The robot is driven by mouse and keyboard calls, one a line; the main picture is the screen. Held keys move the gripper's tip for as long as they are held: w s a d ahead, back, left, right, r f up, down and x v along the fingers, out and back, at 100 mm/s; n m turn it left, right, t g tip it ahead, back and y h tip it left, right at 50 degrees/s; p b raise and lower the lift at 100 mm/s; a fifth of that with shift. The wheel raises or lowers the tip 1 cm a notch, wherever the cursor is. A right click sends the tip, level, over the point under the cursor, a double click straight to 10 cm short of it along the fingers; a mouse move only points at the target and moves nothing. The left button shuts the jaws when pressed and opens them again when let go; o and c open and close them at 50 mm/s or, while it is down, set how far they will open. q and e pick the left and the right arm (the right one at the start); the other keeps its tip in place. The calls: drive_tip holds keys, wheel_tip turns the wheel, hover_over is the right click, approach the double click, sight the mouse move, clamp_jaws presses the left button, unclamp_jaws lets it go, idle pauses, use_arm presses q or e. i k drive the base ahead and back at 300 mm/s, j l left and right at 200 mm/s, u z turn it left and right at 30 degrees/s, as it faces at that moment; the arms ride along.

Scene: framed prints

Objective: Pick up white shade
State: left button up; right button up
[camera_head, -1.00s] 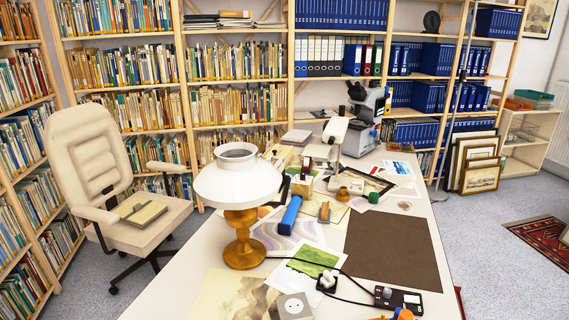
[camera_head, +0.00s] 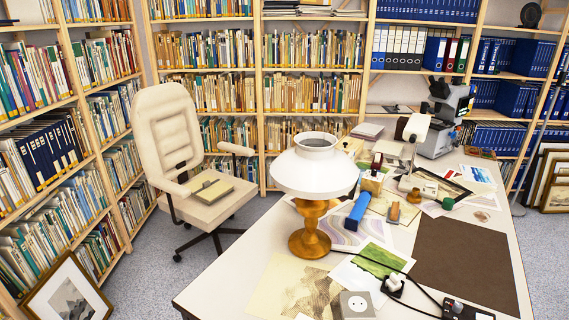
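The white shade (camera_head: 314,170) is a wide, glossy dome with an open collar at its top. It sits upright on an amber-brown turned lamp base (camera_head: 310,238), which stands on the near left part of the white table (camera_head: 225,282). Neither of my grippers shows in the head view. Nothing stands in front of the shade. The shade hides a small part of the table behind it.
A cream office chair (camera_head: 172,130) with a book on its seat stands left of the table. Full bookshelves line the walls. A framed print (camera_head: 68,292) leans at lower left.

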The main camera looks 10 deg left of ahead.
sight(312, 168)
drive_tip(key=i+j+z, duration=0.1)
drive_tip(key=i+j, duration=0.15)
drive_tip(key=i+j+z, duration=0.1)
drive_tip(key=i+j, duration=0.15)
drive_tip(key=j, duration=0.25)
drive_tip(key=i+j+z, duration=0.15)
drive_tip(key=j, duration=0.25)
drive_tip(key=i, duration=0.1)
